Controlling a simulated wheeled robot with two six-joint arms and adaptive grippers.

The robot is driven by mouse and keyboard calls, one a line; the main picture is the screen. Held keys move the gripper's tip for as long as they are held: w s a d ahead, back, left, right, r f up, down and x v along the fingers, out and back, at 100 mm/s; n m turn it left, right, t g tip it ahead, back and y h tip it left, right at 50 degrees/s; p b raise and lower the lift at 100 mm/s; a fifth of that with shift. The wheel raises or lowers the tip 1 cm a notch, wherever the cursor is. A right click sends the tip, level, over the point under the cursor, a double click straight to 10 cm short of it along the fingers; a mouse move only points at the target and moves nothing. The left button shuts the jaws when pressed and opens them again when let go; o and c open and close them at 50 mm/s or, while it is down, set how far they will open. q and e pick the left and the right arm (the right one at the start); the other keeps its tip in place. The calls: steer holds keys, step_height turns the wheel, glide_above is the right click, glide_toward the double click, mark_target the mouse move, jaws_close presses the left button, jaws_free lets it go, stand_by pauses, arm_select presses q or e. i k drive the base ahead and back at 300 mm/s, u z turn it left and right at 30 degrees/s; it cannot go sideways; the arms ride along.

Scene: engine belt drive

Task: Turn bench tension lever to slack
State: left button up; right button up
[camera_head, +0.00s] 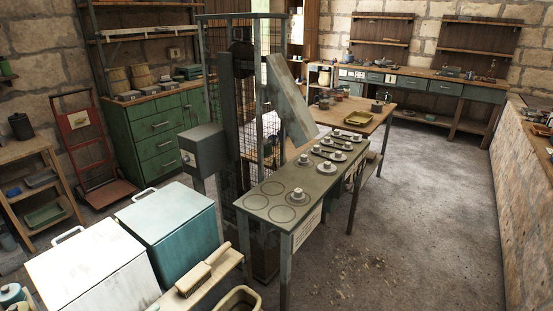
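I cannot make out the bench tension lever for certain. A green-grey bench (262,207) stands in the middle, with ring marks and several small round pieces on its top. Behind its left end is a tall wire-mesh cage (222,150) with a dark upright post. A slanted grey panel (291,104) rises from the cage side over the bench. A grey box (203,150) with a small pale knob on its front stands left of the cage. Neither of my grippers is in view.
A white lidded chest (90,268) and a teal one (170,226) fill the near left. A wooden-handled tool (204,270) lies beside them. A red hand truck (88,146) and green drawers (158,138) stand behind.

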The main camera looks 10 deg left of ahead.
mark_target(348, 187)
steer(key=u, duration=0.15)
steer(key=i, duration=1.2)
steer(key=u, duration=0.1)
